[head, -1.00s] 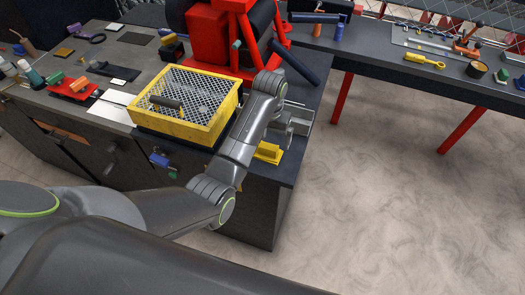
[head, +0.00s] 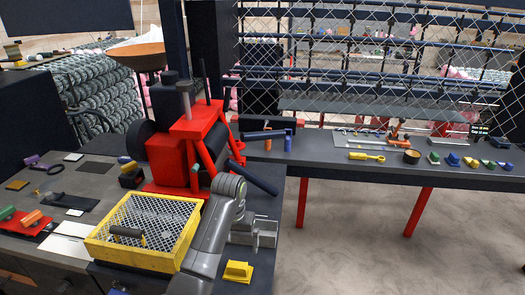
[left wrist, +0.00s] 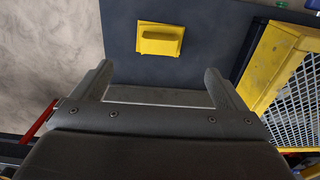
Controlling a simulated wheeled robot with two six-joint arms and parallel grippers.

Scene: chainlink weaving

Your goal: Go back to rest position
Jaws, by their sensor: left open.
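My left gripper (head: 266,234) is open and empty above the right end of the dark bench, right of the yellow-framed mesh basket (head: 190,240). Its two fingers stand wide apart in the left wrist view (left wrist: 158,84), with nothing between them. A yellow block on a flat yellow base (head: 238,271) lies on the bench near the gripper. It also shows ahead of the fingertips in the left wrist view (left wrist: 160,40), apart from them. My right gripper is not in view.
A red machine (head: 190,145) stands behind the basket, with a dark bar (head: 250,177) sticking out to the right. A second bench (head: 350,175) with tools runs along the back, below a chain-link fence (head: 390,60). The floor (head: 350,260) at the right is clear.

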